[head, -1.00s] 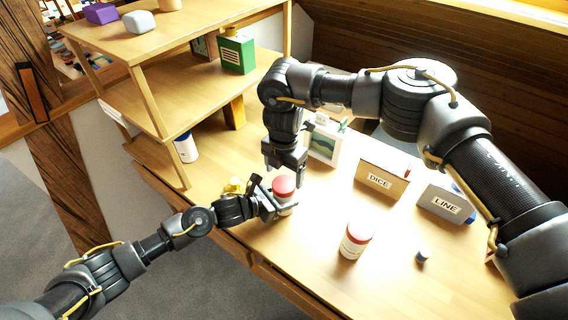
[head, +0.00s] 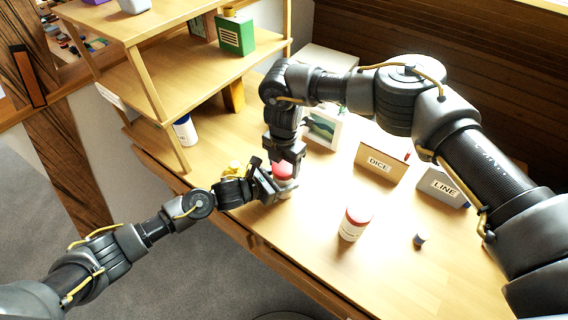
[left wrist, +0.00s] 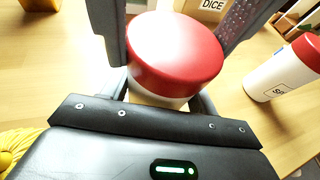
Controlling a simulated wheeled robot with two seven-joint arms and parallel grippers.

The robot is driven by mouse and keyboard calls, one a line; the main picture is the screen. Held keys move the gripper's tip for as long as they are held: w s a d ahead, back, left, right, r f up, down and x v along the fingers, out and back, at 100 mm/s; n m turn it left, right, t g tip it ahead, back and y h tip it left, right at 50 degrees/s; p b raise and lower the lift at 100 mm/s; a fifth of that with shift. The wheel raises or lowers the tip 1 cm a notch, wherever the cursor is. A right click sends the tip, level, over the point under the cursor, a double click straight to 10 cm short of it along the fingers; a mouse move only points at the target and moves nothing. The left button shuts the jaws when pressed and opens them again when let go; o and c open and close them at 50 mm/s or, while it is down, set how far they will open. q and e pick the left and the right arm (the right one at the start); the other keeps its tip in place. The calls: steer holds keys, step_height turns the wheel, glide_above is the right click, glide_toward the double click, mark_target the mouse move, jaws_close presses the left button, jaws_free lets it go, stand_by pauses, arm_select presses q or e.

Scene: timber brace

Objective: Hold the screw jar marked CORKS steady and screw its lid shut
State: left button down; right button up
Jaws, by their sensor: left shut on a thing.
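The screw jar with the red lid (head: 283,172) stands on the bench, and its lid fills the middle of the left wrist view (left wrist: 175,52). The lid sits on top of the pale jar body; I cannot tell how tightly. Its label is hidden, so CORKS is not readable. My left gripper (head: 275,190) is shut on the jar body, below the lid. My right gripper (head: 287,158) points straight down over the jar. Its fingers show on both sides of the lid in the left wrist view and look open, with no clear grip on it.
The DICE box (head: 382,163) and LINE box (head: 443,187) stand behind. A wooden shelf (head: 160,90) rises at left. A yellow thing (head: 233,168) lies by my left gripper.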

steer(key=shift+c, duration=0.8)
steer(key=m, duration=0.5)
steer(key=shift+m, duration=0.4)
steer(key=m, duration=0.5)
steer(key=shift+m, duration=0.3)
steer(key=o, duration=1.2)
steer(key=shift+c, duration=0.2)
step_height(320, 180, up, 12)
arm_select(q)
steer(key=shift+c, duration=1.8)
jaws_free()
